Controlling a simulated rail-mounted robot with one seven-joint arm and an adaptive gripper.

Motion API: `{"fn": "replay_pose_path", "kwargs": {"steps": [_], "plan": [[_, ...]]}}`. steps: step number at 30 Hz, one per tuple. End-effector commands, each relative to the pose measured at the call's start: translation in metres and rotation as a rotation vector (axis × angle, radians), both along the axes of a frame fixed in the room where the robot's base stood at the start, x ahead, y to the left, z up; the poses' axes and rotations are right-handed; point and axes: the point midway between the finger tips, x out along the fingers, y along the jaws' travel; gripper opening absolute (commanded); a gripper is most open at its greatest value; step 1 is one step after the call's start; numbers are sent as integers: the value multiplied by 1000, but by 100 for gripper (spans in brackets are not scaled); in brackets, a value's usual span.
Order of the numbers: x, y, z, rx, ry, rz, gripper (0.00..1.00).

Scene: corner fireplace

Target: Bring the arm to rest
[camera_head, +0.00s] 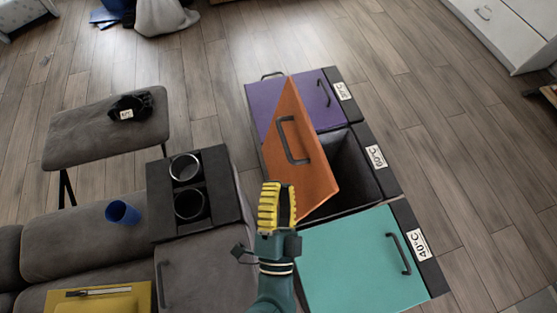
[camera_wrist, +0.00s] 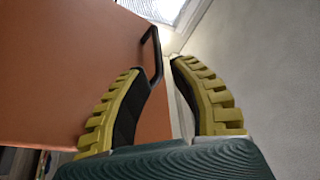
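My gripper (camera_head: 277,187) is beside the lower left edge of a raised orange lid (camera_head: 310,175) in the head view. In the wrist view its two yellow-ridged fingers stand apart, with the gap between the fingertips (camera_wrist: 157,66) holding nothing that I can make out. The orange lid (camera_wrist: 60,60) fills the left of the wrist view, and its dark handle (camera_wrist: 152,45) shows just beyond the fingertips. I cannot tell whether a finger touches the lid.
The orange lid stands open over the dark 60°C bin (camera_head: 352,170). The purple lid (camera_head: 300,100) and teal lid (camera_head: 360,265) beside it are shut. A sofa with a cup-holder console (camera_head: 215,185) and blue cup (camera_head: 122,212) lies left.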

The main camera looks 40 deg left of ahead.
Motion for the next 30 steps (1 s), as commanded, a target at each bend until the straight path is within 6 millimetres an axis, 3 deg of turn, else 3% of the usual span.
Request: {"fn": "replay_pose_path", "kwargs": {"steps": [6,23,26,29,30], "plan": [[-13,-10,-2,2,-4,-1,24],[-13,-9,-2,2,-3,1,24],[-6,-7,30,0,-39,9,24],[14,-4,96,-14,-153,21,24],[24,-4,129,-41,-218,18,24]]}}
